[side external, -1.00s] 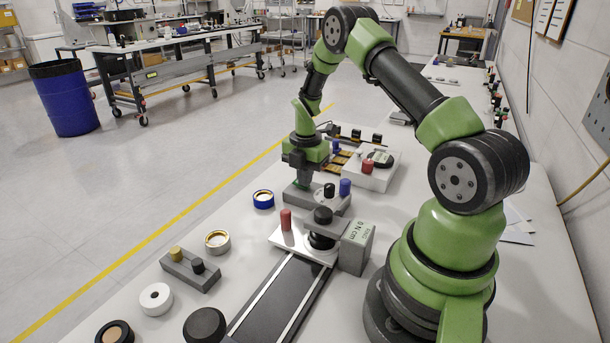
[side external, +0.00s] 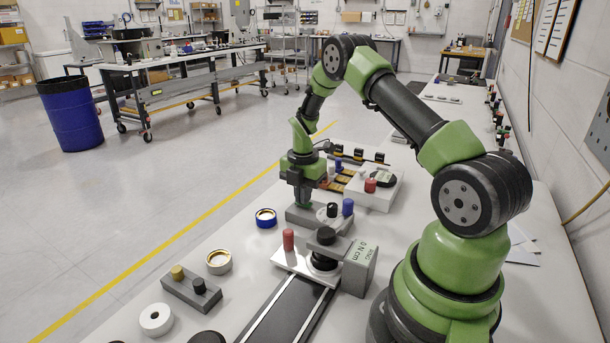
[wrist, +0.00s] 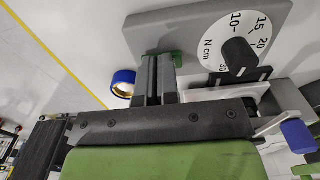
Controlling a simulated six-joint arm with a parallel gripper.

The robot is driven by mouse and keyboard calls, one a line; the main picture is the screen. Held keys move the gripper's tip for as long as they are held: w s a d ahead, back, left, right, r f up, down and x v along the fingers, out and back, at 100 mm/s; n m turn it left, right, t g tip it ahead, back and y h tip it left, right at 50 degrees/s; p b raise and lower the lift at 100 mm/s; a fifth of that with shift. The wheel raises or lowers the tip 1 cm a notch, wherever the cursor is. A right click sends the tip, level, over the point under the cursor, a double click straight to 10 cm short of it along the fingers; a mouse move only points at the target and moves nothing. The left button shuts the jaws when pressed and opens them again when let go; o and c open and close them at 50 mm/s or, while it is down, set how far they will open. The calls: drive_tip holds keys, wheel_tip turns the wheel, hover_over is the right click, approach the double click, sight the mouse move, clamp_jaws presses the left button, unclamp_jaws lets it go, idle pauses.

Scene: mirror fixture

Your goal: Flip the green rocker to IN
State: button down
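The green rocker (wrist: 178,60) sits on top of a grey box (side external: 301,216). In the wrist view green shows on both sides of my fingertips, which hide its middle. I cannot tell which way it is tipped. My gripper (side external: 304,204) points down at the rocker, its fingertips at or very near it. In the wrist view the two fingers of my gripper (wrist: 158,58) stand close together, with only a narrow dark line between them. The box also carries a white dial (wrist: 222,45) marked N cm with a black knob (wrist: 238,56). Any IN marking is not readable.
A blue-capped post (side external: 347,207) stands right of the dial. A blue ring (side external: 265,217) lies left of the box. In front are a red post (side external: 288,239) and a torque fixture (side external: 357,268). Behind is a white unit with a red knob (side external: 370,186).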

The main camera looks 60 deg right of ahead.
wheel_tip(320, 180, up, 14)
idle(0.4)
drive_tip(key=shift+s+r, duration=0.1)
drive_tip(key=shift+s, duration=0.45)
wheel_tip(320, 180, down, 14)
drive_tip(key=shift+f, duration=0.1)
idle(0.5)
